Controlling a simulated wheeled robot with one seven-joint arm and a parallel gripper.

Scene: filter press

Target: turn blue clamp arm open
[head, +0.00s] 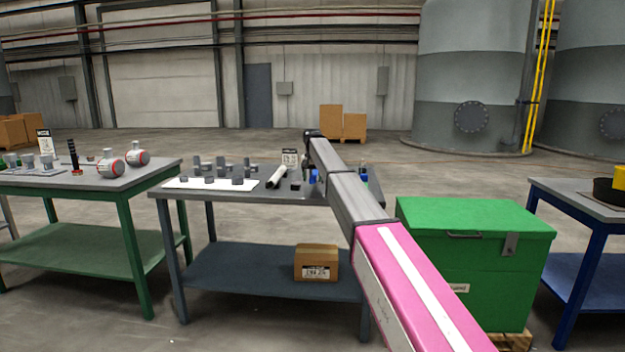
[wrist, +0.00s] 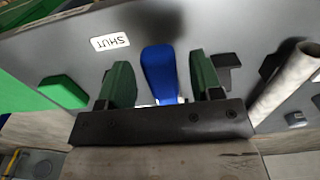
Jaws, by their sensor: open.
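The blue clamp arm (wrist: 159,72) shows in the middle of the wrist view, over a grey tabletop. My gripper (wrist: 161,76) is open, with one green finger on each side of the blue clamp arm. Narrow gaps show between the arm and both fingers, and I see no clear contact. The lower end of the clamp arm goes out of sight behind the dark gripper body. In the head view a small blue part (head: 313,178) shows on the middle table beside my arm. My arm hides much of that spot and the gripper there.
A "SHUT" label (wrist: 110,41) lies beside the clamp arm. A green block (wrist: 63,91), a dark block (wrist: 229,70) and a pale cylinder (wrist: 285,85) are near the fingers. The grey table (head: 170,193) holds several grey parts. A green chest (head: 475,225) stands to its right.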

